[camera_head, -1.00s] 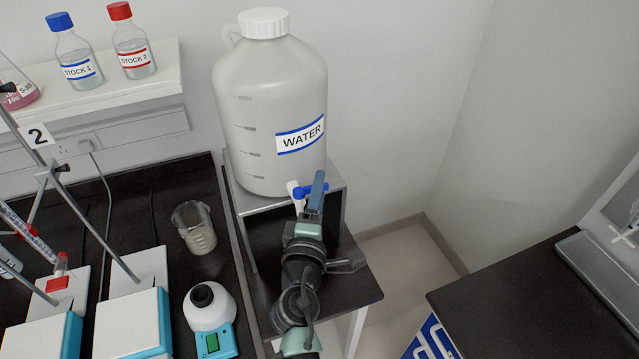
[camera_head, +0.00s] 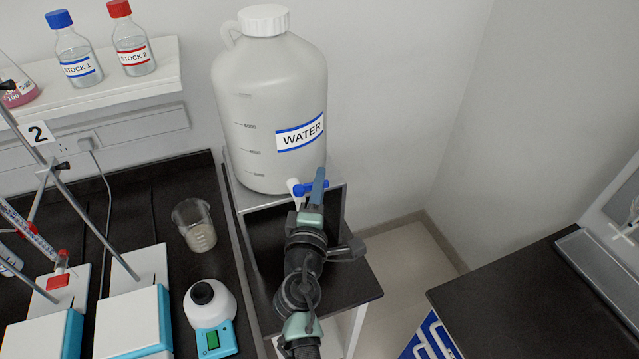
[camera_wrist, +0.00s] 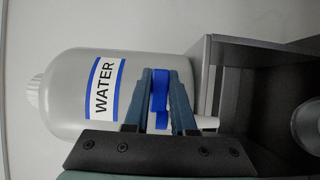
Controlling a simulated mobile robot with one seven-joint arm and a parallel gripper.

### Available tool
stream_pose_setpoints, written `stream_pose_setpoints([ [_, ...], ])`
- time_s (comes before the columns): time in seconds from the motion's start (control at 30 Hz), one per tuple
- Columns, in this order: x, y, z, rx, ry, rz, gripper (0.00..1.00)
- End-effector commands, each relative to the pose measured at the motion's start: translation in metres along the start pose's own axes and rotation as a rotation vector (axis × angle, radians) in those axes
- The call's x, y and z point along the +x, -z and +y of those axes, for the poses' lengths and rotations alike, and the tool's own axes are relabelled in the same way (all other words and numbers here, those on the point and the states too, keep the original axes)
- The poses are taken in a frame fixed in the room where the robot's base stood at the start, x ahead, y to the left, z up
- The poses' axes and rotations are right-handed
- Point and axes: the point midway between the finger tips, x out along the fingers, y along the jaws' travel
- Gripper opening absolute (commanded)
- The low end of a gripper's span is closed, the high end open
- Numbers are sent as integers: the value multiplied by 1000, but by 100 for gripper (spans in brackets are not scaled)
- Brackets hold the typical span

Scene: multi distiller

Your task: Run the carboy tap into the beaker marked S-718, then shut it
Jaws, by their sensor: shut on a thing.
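A large carboy labelled WATER (camera_head: 268,110) stands on a grey stand. Its white tap with a blue handle (camera_head: 302,188) is at the lower front. My gripper (camera_head: 318,182) is at the tap, and in the wrist view (camera_wrist: 160,82) its two fingers are shut on the blue handle (camera_wrist: 161,98). My arm hides part of the tap and what lies below it. A glass beaker with pale contents (camera_head: 200,232) stands on the black bench to the left; no S-718 mark is readable. A round grey vessel (camera_wrist: 308,126) is cut off at the wrist view's right edge.
The grey stand (camera_head: 240,198) has an open dark space under its top. A white and blue device (camera_head: 212,310) and stirrer plates (camera_head: 128,322) are on the left bench. Stock bottles (camera_head: 78,60) stand on a shelf. Another black bench (camera_head: 530,300) is at right.

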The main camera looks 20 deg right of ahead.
Motion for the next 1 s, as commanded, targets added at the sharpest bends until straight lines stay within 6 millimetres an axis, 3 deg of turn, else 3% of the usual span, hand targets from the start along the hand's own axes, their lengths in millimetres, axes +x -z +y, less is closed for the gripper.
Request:
stream_pose_setpoints([
  [0.73,4,3,-1,-1,0,129,0],
  [0.77,4,3,0,-1,0,129,25],
  [0.8,4,3,0,-1,0,129,33],
  [0.9,4,3,0,-1,0,129,51],
  [1.0,4,2,0,-1,0,128,54],
])
